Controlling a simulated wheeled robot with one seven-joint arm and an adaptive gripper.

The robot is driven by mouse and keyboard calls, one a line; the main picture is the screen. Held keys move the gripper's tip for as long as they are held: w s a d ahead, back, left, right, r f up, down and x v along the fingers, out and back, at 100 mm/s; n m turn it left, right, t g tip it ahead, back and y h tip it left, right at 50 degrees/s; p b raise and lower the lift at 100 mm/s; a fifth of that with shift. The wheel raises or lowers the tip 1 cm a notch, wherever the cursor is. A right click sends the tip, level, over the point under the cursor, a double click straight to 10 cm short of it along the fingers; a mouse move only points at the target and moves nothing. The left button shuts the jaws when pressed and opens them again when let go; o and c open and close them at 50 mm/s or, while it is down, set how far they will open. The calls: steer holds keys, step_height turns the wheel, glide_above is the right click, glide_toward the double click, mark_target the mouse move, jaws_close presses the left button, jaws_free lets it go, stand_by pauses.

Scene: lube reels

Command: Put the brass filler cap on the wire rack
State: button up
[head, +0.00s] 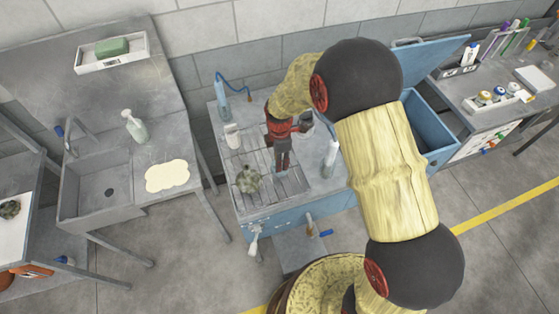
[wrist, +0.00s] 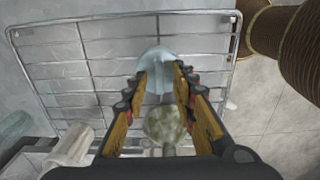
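The wire rack (head: 268,203) lies on top of a blue cabinet, below my gripper, and fills much of the wrist view (wrist: 90,72). A mottled olive-grey lump with a short stem (head: 249,180) sits on it. A similar lump (wrist: 165,125) shows between my fingers in the wrist view. I cannot tell for sure whether this is the brass filler cap. My gripper (head: 283,166) points down above the rack, with its fingers apart in the wrist view (wrist: 162,75). A pale blue rounded thing (wrist: 155,56) shows at and past the fingertips. Contact cannot be made out.
A white container (head: 232,136) stands at the rack's back left and a pale bottle (head: 330,158) to its right. A blue lidded box (head: 430,125) is farther right. A sink table (head: 95,190) stands left. A barrel (head: 310,290) is in front.

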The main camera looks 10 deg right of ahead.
step_height(320, 180, up, 12)
steer(key=s+d+r+m+t, duration=0.1)
steer(key=s+d+r+m, duration=0.25)
steer(key=r, duration=0.45)
steer(key=s+d+r+m+t, duration=0.1)
steer(key=s+d+r+m, duration=0.3)
steer(key=r, duration=0.3)
steer(key=s+d+r+m+t, duration=0.1)
steer(key=s+d+r+m, duration=0.1)
steer(key=s+m, duration=0.4)
steer(key=s+d+r+m+t, duration=0.2)
steer(key=s+r+m, duration=0.3)
steer(key=s, duration=0.5)
steer(key=shift+s+r+m+t, duration=0.2)
steer(key=shift+s+m+t, duration=0.15)
steer(key=shift+m, duration=0.5)
steer(key=shift+f, duration=0.1)
step_height(320, 180, down, 14)
steer(key=b, duration=1.4)
